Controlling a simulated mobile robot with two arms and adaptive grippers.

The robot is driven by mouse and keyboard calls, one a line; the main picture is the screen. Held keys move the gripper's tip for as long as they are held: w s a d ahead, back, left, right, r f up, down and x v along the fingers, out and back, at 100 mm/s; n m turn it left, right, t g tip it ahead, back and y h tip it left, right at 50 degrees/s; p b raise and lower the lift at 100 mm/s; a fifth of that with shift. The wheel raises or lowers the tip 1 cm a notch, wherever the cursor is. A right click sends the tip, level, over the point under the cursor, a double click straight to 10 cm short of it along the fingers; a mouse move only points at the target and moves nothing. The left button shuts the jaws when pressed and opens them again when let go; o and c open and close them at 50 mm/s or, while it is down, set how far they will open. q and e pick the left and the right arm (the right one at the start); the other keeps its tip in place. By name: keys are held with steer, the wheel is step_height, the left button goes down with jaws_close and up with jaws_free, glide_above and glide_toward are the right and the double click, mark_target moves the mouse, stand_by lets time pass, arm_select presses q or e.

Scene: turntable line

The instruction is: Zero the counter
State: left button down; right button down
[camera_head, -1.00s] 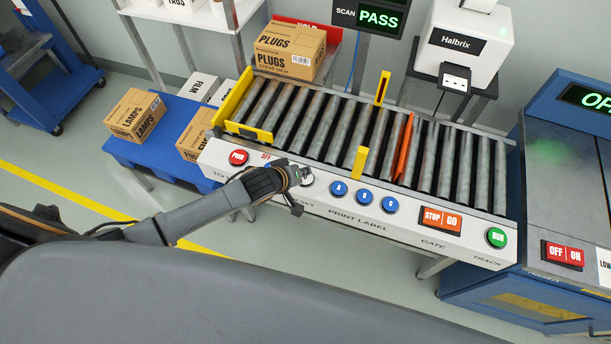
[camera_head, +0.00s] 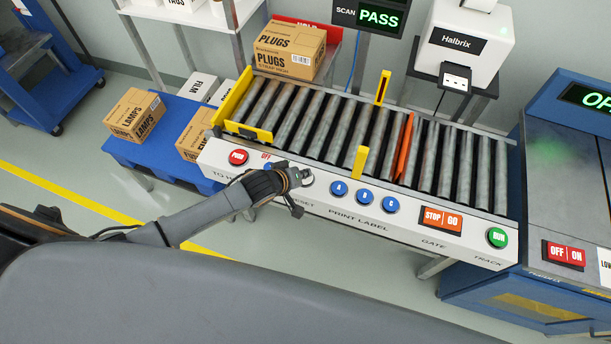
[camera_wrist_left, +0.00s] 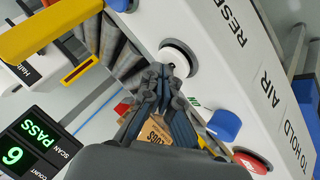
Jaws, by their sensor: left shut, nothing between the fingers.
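The white reset button (camera_wrist_left: 180,57) sits in a dark ring on the white panel, beside the RESET lettering, in the left wrist view. In the head view the button (camera_head: 308,180) is partly hidden by my gripper. My left gripper (camera_wrist_left: 165,76) is shut and empty, its fingertips right at the button's edge; I cannot tell whether they touch it. It also shows in the head view (camera_head: 300,175) over the panel's left part. The count display (camera_wrist_left: 35,145) in the wrist view reads 6, with PASS above it. My right gripper is not in view.
Blue print buttons (camera_head: 364,197), the orange STOP/GO switch (camera_head: 442,219) and a green RUN button (camera_head: 497,237) line the panel to the right. The roller track (camera_head: 345,130) runs behind.

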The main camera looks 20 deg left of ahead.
arm_select(q)
steer(key=shift+f, duration=0.35)
stand_by(0.5)
steer(key=shift+r+p, duration=0.9)
steer(key=shift+r, duration=0.1)
step_height(320, 180, up, 5)
steer(key=p, duration=0.5)
